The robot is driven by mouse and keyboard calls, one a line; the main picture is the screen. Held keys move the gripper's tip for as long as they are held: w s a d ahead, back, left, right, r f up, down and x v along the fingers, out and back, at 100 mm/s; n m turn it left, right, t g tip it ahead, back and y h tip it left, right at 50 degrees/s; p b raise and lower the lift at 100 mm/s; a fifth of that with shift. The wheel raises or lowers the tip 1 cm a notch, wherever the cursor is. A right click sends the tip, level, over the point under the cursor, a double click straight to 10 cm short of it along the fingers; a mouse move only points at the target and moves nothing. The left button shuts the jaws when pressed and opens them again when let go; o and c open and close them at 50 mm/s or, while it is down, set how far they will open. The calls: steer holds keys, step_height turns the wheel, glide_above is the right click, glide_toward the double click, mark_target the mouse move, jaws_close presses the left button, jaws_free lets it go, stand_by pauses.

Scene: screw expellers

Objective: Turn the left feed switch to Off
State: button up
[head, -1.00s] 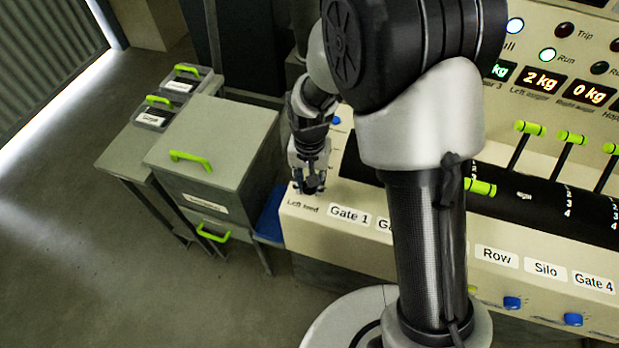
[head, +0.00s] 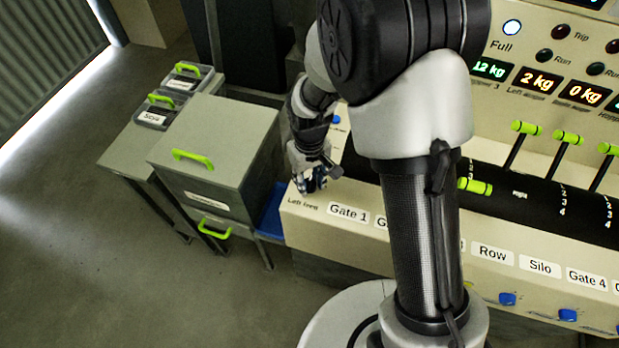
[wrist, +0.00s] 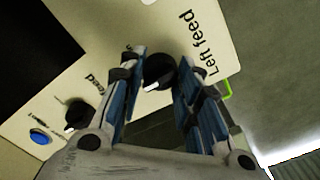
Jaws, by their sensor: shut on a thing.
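The left feed switch (wrist: 158,70) is a black round knob with a white pointer mark, beside the printed words "Left feed" on the cream panel. In the wrist view its pointer is toward the lower left. My gripper (wrist: 160,62) has one blue finger on each side of this knob and is shut on it. In the head view my gripper (head: 309,184) is at the left end of the panel, just above the "Left feed" label (head: 303,204); it hides the knob there. The position words around the knob are not readable.
A second black knob (wrist: 78,113) and a blue button (wrist: 40,136) are nearby on the panel. Green-handled levers (head: 526,127) stand to the right. A grey box (head: 215,150) with a green handle stands left of the panel. Open floor lies at the left.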

mark_target(309, 181)
stand_by(0.4)
steer(key=o, duration=1.1)
step_height(309, 181, up, 12)
stand_by(0.4)
